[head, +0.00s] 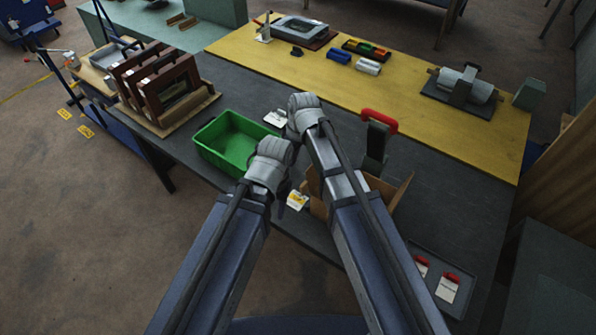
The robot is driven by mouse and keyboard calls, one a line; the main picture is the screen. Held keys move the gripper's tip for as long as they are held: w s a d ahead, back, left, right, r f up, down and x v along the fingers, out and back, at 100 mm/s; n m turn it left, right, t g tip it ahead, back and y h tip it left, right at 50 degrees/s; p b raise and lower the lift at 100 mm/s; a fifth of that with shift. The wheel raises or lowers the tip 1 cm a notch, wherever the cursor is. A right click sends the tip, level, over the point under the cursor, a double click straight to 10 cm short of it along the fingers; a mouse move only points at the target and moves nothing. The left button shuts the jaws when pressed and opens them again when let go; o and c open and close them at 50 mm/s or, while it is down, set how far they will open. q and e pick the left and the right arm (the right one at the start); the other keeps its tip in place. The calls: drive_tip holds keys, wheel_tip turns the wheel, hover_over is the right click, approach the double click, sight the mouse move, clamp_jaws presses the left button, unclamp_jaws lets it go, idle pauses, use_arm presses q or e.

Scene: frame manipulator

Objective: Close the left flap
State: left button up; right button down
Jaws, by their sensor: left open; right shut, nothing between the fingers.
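An open cardboard box (374,183) stands on the dark part of the bench, largely behind my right forearm. Its right flap (398,192) sticks up and outward. A narrow strip of its left side (316,207) shows between my arms; how far the left flap is folded cannot be told. My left gripper (281,206) is open, left of the box, with its fingers mostly hidden below my wrist. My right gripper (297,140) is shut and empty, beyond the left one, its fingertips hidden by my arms. No contact with the flap can be seen.
A green bin (233,143) stands left of my grippers. A red-handled tool (378,122) stands upright at the box's far side. A tray with red-and-white items (447,287) lies front right. Framed panels (170,88) stand at the far left. The dark bench right of the box is clear.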

wheel_tip(320, 180, down, 10)
drive_tip(key=a+b, duration=0.1)
drive_tip(key=b, duration=0.9)
drive_tip(key=d, duration=0.1)
drive_tip(key=s+d+r+p, duration=0.1)
drive_tip(key=d, duration=0.1)
drive_tip(key=shift+s, duration=0.2)
drive_tip(key=shift+f, duration=0.1)
drive_tip(key=shift+w, duration=0.1)
